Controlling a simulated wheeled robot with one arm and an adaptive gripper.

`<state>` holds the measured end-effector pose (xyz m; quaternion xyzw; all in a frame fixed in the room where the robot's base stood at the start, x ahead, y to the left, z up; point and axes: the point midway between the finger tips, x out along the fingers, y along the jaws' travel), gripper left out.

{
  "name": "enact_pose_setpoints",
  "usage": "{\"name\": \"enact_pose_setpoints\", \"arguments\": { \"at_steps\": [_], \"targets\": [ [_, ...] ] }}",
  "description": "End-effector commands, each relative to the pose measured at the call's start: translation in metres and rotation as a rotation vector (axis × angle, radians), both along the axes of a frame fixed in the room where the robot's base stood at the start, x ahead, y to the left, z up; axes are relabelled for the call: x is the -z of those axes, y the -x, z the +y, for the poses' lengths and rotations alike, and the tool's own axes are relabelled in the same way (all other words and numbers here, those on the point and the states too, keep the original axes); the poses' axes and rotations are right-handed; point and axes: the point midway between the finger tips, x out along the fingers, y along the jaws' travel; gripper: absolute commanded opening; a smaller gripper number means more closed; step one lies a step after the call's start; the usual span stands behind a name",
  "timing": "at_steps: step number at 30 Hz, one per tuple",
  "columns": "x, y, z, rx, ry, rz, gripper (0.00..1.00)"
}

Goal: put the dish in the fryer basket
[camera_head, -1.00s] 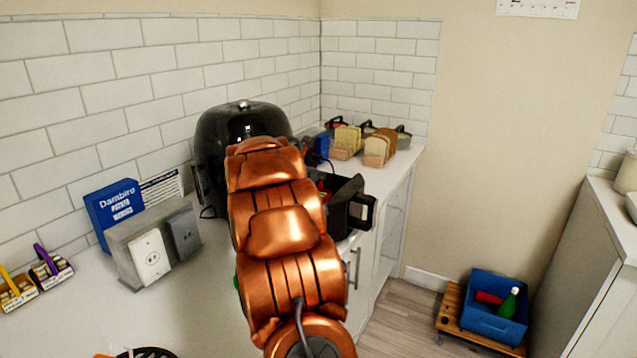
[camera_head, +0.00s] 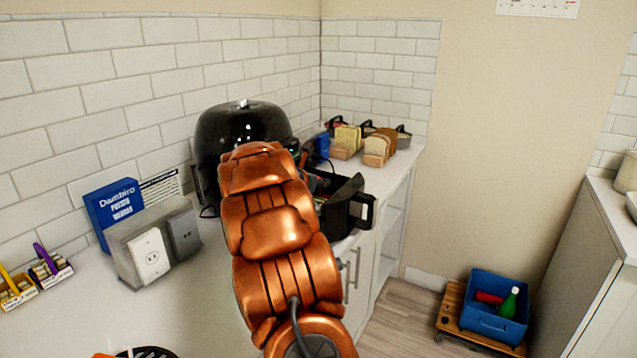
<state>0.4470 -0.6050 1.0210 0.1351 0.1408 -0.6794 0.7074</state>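The black air fryer (camera_head: 238,125) stands on the counter against the tiled wall. Its fryer basket (camera_head: 347,212) is pulled out to the right, with the handle toward the counter's front edge. Something small and reddish shows inside the basket, but I cannot tell what it is. My copper arm reaches up in front of the fryer and covers the basket's left part. My gripper is mostly hidden behind the arm; dark parts that may belong to it show just right of the arm's end, by the basket. Its fingers cannot be made out. I cannot identify the dish.
Bread slices in wooden holders (camera_head: 376,150) stand behind the basket. A grey socket box (camera_head: 152,242) and a blue box (camera_head: 115,210) are left of my arm. Small labelled boxes (camera_head: 50,268) lie far left.

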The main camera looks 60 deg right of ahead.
Motion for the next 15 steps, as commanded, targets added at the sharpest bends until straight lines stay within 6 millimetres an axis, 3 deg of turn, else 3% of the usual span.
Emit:
{"name": "enact_pose_setpoints", "arguments": {
  "at_steps": [11,15],
  "targets": [
    [-0.004,0.000,0.000,0.001,-0.001,0.000,0.33],
    [-0.006,0.000,0.014,0.000,0.000,-0.002,0.33]
  ]
}}
